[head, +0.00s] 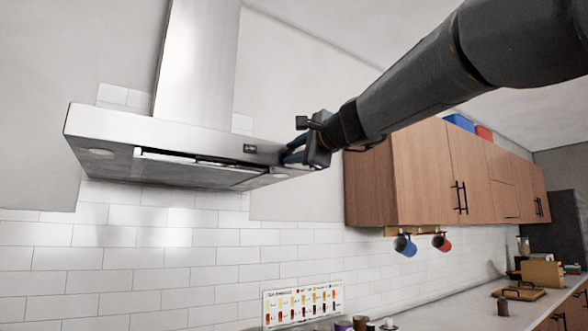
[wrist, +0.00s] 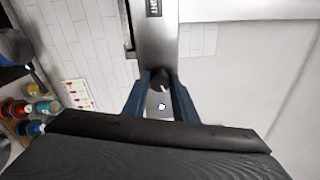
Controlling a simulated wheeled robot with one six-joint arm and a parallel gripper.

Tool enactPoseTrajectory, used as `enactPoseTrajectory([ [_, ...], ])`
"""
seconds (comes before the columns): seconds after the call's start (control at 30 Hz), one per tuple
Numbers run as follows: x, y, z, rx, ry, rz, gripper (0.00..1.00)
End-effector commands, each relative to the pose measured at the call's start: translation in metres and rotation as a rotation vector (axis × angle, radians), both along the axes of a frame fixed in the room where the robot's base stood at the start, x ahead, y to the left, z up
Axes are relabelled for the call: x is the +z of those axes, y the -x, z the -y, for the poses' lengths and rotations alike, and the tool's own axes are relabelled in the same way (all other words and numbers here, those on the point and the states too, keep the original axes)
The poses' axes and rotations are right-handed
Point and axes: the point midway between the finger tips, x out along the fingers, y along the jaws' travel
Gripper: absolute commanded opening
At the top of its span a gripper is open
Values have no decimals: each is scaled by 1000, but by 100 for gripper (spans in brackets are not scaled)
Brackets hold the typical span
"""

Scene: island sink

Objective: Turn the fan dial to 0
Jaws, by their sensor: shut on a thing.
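The fan dial (wrist: 161,78) is a small black knob with a light pointer mark on the front of the steel range hood (head: 190,130). It sits between the two blue fingers of my gripper (wrist: 160,88), which is shut on it. In the head view my gripper (head: 292,153) reaches the right end of the hood's front, and its body hides the dial there. The numbers around the dial are too small to read, so its setting cannot be told.
A dark label (head: 250,148) is on the hood front left of my gripper. Wooden wall cabinets (head: 440,175) stand close on the right, with blue and red mugs (head: 404,245) hanging below. A counter (head: 450,311) runs beneath with jars and a tray. A color chart (head: 303,304) is on the tiles.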

Motion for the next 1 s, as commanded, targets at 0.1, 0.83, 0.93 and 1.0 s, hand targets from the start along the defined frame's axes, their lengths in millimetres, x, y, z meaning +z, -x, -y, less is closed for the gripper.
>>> enactPoseTrajectory([
  [0.1, -6, -2, 0, 0, 94, 64, 3],
  [0.83, -8, -3, 1, 0, 661, 445, 3],
  [0.93, -7, -3, 2, -1, 727, 491, 3],
  [1.0, -7, -2, 2, 0, 770, 518, 3],
])
